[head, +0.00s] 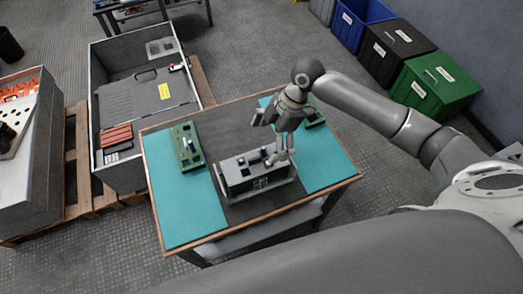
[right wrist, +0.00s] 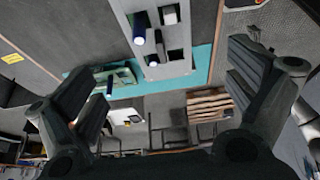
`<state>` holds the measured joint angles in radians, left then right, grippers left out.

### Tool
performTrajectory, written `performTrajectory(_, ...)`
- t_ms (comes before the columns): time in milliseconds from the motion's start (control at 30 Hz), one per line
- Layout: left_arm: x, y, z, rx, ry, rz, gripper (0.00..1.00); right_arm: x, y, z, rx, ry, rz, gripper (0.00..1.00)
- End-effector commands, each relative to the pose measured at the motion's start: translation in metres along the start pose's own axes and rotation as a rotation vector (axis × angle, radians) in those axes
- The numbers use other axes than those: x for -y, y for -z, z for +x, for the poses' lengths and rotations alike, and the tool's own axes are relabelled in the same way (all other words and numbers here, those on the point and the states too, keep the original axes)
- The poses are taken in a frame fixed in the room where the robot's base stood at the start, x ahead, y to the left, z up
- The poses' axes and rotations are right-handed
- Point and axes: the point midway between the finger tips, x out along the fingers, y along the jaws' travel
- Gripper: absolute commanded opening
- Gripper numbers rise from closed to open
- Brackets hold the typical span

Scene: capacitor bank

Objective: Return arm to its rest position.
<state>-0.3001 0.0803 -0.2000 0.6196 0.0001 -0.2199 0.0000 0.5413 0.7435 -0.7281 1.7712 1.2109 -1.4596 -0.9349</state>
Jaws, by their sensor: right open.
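My right arm reaches in from the right in the head view. Its gripper (head: 272,139) is over the work table (head: 230,113), above the back right part of a grey-topped unit with green sides (head: 256,181). The right wrist view shows the gripper's two fingers (right wrist: 172,95) spread wide with nothing between them. The unit's grey top (right wrist: 168,68), with dark blue cylinders and square openings, lies beyond the fingers. Whether a fingertip touches the unit cannot be told. My left gripper is not in view.
A green board (head: 186,160) lies on the left teal mat (head: 180,210). Another green board (head: 315,119) is partly hidden behind my right gripper. A grey crate (head: 104,70) stands left of the table. Blue, black and green bins (head: 437,82) line the right wall.

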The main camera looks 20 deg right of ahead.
Motion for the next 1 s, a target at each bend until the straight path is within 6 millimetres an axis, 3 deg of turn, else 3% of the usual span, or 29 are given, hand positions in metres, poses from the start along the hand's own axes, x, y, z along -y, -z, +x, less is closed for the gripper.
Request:
performTrajectory(200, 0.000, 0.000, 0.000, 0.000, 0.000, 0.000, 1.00, 0.000, 0.000, -0.023, 0.000, -0.001, -0.001, 1.00)
performTrajectory(467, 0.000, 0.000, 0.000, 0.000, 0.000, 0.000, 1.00, 0.002, 0.002, -0.023, -0.001, 0.000, 0.002, 1.00)
performTrajectory(733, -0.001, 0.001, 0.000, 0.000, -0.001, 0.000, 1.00, 0.043, 0.032, 0.026, -0.013, -0.048, 0.133, 1.00)
performTrajectory(900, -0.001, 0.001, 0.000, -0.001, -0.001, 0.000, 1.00, 0.076, 0.048, 0.049, -0.034, -0.142, 0.352, 1.00)
performTrajectory(1000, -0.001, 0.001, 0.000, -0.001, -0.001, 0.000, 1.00, 0.095, 0.048, 0.053, -0.040, -0.204, 0.516, 1.00)
